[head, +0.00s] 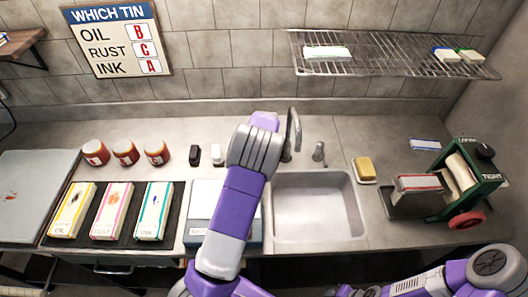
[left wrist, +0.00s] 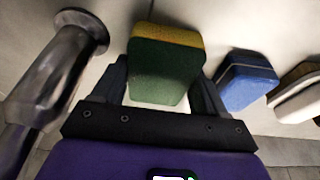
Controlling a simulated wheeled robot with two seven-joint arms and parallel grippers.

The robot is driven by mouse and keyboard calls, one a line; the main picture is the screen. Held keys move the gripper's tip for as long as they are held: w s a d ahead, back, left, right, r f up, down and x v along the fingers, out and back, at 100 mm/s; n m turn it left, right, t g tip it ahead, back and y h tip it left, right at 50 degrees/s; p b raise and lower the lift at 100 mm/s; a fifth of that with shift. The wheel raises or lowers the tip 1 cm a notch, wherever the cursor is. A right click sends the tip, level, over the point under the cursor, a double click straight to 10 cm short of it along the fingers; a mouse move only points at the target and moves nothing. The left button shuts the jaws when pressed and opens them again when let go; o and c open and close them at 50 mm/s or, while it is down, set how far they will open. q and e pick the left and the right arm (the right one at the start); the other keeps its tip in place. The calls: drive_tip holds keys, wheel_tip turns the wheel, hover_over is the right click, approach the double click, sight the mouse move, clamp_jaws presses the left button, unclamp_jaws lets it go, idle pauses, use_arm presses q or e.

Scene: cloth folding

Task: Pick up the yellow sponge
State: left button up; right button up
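In the left wrist view a block with a yellow layer and a green layer (left wrist: 165,68), like a sponge, stands between the fingers of my left gripper (left wrist: 163,85). The fingers are open, one on each side of it, and I see no clear grip. In the head view my left arm reaches to the counter behind the sink's left side; its fingertips and this block are hidden. Also in the head view, a yellow sponge-like block (head: 364,167) lies on the counter right of the sink, away from my left gripper. My right gripper is out of view.
In the left wrist view a metal faucet base (left wrist: 75,40) is close on the left and a blue block (left wrist: 245,80) close on the right. The sink (head: 320,210), jars (head: 125,152), cartons (head: 112,210) and a green roller machine (head: 465,180) share the counter.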

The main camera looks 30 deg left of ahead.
use_arm(q)
drive_tip(key=c, duration=0.3)
wheel_tip(320, 180, up, 11)
drive_tip(key=p, duration=0.2)
drive_tip(key=shift+f, duration=0.2)
drive_tip(key=o, duration=0.3)
drive_tip(key=shift+c, duration=1.1)
